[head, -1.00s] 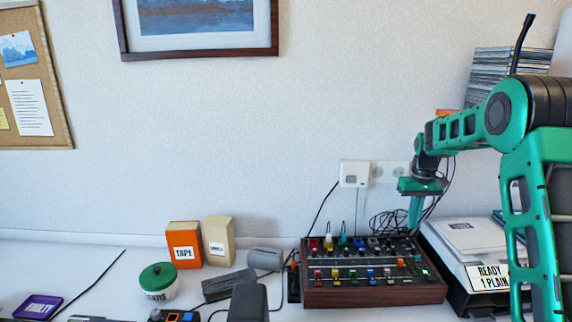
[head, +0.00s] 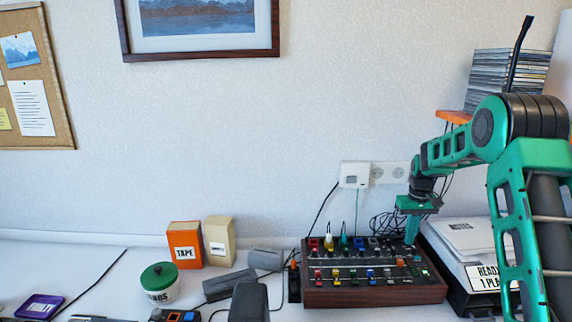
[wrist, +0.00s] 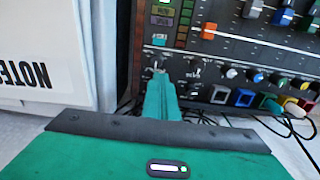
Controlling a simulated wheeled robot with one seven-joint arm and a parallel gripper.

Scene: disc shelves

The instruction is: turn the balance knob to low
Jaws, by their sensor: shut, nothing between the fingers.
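The mixer (head: 375,295), a dark panel in a wooden case with coloured knobs and sliders, stands on the desk right of centre. My gripper (head: 411,241) points down at the mixer's back right corner, its fingers shut and empty. In the wrist view the shut green fingertips (wrist: 160,82) are at the panel (wrist: 260,62) near its edge, by a small switch-like part (wrist: 158,66). I cannot tell whether they touch it. The small labels are too blurred to read, so I cannot tell which control is the balance knob or how it is set.
A white stack marked NOTES (head: 462,236) stands close right of the mixer; it also shows in the wrist view (wrist: 45,50). Cables (head: 385,222) lie behind the mixer. An orange TAPE box (head: 184,245) and a green-lidded jar (head: 159,285) stand to the left.

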